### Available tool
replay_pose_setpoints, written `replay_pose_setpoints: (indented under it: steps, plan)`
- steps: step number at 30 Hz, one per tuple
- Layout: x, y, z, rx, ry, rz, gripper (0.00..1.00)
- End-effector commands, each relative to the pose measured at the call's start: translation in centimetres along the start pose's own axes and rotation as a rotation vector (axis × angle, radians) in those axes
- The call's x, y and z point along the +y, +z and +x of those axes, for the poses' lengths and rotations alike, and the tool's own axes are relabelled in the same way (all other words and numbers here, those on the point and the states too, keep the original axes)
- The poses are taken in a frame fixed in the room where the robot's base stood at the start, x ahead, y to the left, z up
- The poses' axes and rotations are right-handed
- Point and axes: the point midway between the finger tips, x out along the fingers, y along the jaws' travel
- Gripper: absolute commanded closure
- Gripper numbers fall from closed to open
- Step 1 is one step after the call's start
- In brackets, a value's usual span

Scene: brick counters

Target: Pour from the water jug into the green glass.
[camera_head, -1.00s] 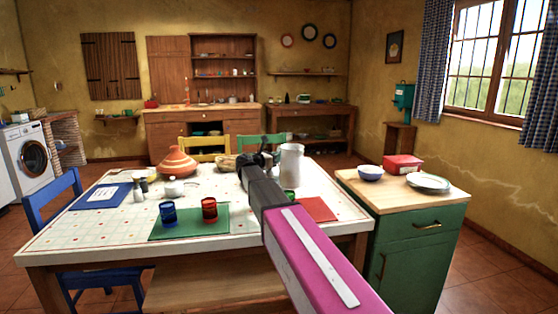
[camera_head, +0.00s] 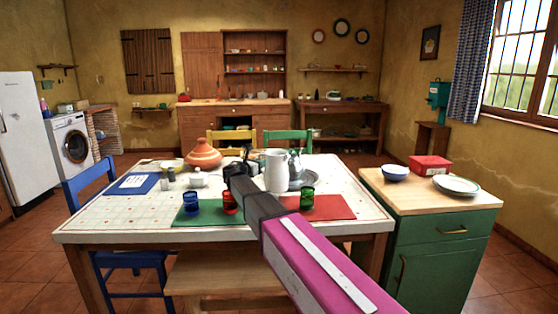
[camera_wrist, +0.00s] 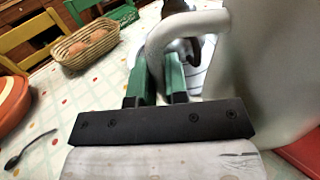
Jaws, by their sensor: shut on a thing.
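The water jug (camera_head: 275,172), pale grey-white and upright, is over the middle of the table, left of and behind the green glass. My gripper (camera_head: 247,160) is shut on the jug's handle. In the wrist view, my green fingertips (camera_wrist: 160,82) are at the handle (camera_wrist: 160,42), with the jug's body (camera_wrist: 270,70) on the right. I cannot tell whether the jug's base touches the table. The green glass (camera_head: 307,198) stands upright on the red mat (camera_head: 335,206), just right of my forearm. Its contents are not visible.
A red glass (camera_head: 230,203) and a blue glass (camera_head: 191,204) stand on the green mat (camera_head: 208,216), left of my arm. A metal pot (camera_head: 296,162) on a silver tray (camera_head: 304,181) is behind the jug. A tagine (camera_head: 203,155) and egg basket (camera_wrist: 84,42) stand further left.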

Motion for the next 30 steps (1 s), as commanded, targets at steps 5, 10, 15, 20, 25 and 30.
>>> replay_pose_setpoints:
  steps: [5, 10, 15, 20, 25, 30]
  plan:
    - [2.4, -0.6, -2.2, -0.003, 0.058, -0.006, 1.00]
    - [3.2, -0.9, -3.0, -0.002, 0.079, -0.003, 1.00]
    - [3.0, -0.5, -3.2, 0.000, 0.083, 0.031, 1.00]
    - [2.4, 0.2, -3.1, 0.003, 0.083, 0.105, 1.00]
    - [1.7, 1.2, -3.1, 0.008, 0.083, 0.202, 1.00]
    - [1.0, 2.3, -3.0, 0.012, 0.083, 0.299, 1.00]
